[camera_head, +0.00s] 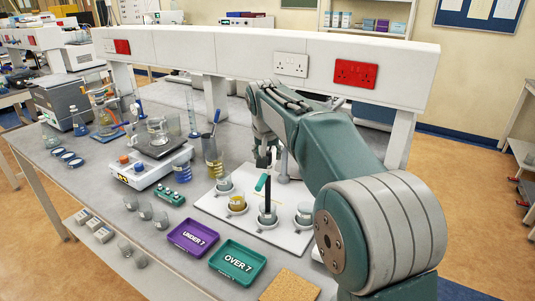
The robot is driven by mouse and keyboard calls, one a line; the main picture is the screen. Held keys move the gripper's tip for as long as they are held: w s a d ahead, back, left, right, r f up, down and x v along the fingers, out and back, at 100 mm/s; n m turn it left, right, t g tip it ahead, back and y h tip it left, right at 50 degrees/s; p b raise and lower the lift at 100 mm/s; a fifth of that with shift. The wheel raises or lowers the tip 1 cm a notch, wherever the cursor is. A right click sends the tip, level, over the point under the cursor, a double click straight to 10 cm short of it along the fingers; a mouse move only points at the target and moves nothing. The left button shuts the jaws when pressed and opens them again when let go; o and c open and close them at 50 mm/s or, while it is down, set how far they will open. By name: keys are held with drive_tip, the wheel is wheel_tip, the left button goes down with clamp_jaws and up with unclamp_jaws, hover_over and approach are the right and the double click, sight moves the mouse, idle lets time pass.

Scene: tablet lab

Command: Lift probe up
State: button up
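A dark upright stick, which looks like the probe (267,193), stands in a small beaker (267,217) on a white board (223,207). A short green piece (261,183) shows beside its upper part. My gripper (266,160) points down above the back of the board, behind the dark stick in the picture. It seems apart from the stick, but the depth between them is hard to judge. The fingers are small and partly hidden by my arm, so I cannot tell whether they are open or shut.
Beakers (237,203) flank the probe's beaker, another at right (304,213). A purple tray (193,237), a green tray (237,262) and a cork mat (290,286) lie in front. A hotplate (150,167) stands left. A white raised shelf (270,48) runs behind.

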clamp_jaws()
drive_tip(key=shift+r, duration=4.1)
unclamp_jaws()
